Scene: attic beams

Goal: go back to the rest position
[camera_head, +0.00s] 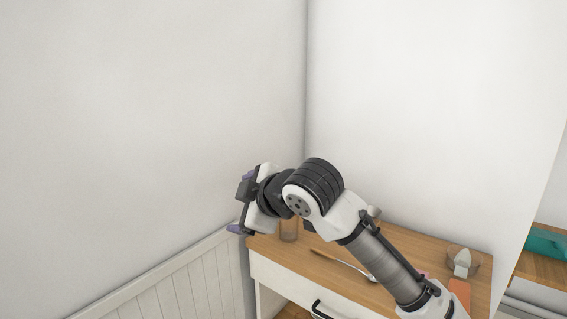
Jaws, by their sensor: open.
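My gripper (240,207) is at the left end of my arm, in the middle of the head view. Its two fingers are spread apart, one high and one low, with nothing visible between them. It hangs in the air at the left edge of the wooden cabinet top (410,237), close to the white wall. My arm reaches in from the lower right and crosses over the cabinet, hiding part of its top.
A brownish cup (288,231) stands on the cabinet just right of my gripper. A long spoon (343,264) lies on the top. A grey-white object (463,262) and an orange item (460,290) are at the right.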

